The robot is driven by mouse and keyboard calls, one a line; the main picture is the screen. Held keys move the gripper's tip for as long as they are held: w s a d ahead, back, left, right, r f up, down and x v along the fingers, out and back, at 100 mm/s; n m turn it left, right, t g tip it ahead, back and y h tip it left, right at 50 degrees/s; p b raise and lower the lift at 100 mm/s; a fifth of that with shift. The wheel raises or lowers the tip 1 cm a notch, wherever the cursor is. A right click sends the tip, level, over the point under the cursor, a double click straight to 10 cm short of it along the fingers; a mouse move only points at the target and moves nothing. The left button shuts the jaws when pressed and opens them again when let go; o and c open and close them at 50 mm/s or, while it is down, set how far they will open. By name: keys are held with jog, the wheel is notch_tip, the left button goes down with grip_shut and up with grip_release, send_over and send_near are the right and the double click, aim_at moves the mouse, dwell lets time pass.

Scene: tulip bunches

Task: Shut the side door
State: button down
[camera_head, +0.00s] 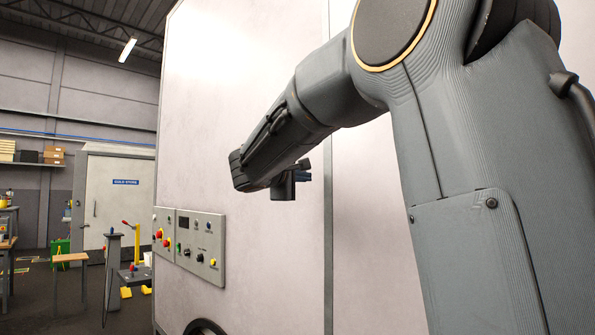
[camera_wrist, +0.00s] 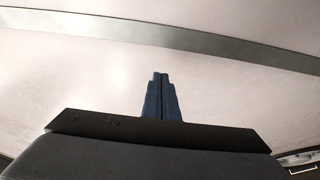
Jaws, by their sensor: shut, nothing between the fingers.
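A tall pale panel (camera_head: 255,110) of a large cabinet or machine fills the middle of the head view. A grey vertical strip (camera_head: 328,250) divides it from a second pale panel (camera_head: 370,230) on the right. I cannot tell which panel is the side door, or whether it stands ajar. In the wrist view the fingers (camera_wrist: 160,76) are together and empty, with pale surface beyond and the grey strip (camera_wrist: 160,37) across the top. Contact cannot be told.
A control box (camera_head: 200,245) with buttons juts from the left panel's lower part. A dark round rim (camera_head: 205,327) shows below it. A cold store (camera_head: 105,195) with a closed-looking door stands at the back left. A stool (camera_head: 70,260) and benches stand on the left floor.

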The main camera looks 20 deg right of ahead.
jog(key=s+d+p, duration=0.1)
jog(key=s+d, duration=0.1)
jog(key=s, duration=0.1)
jog(key=shift+d+p, duration=0.15)
jog(key=shift+p, duration=0.2)
jog(key=shift+f, duration=0.15)
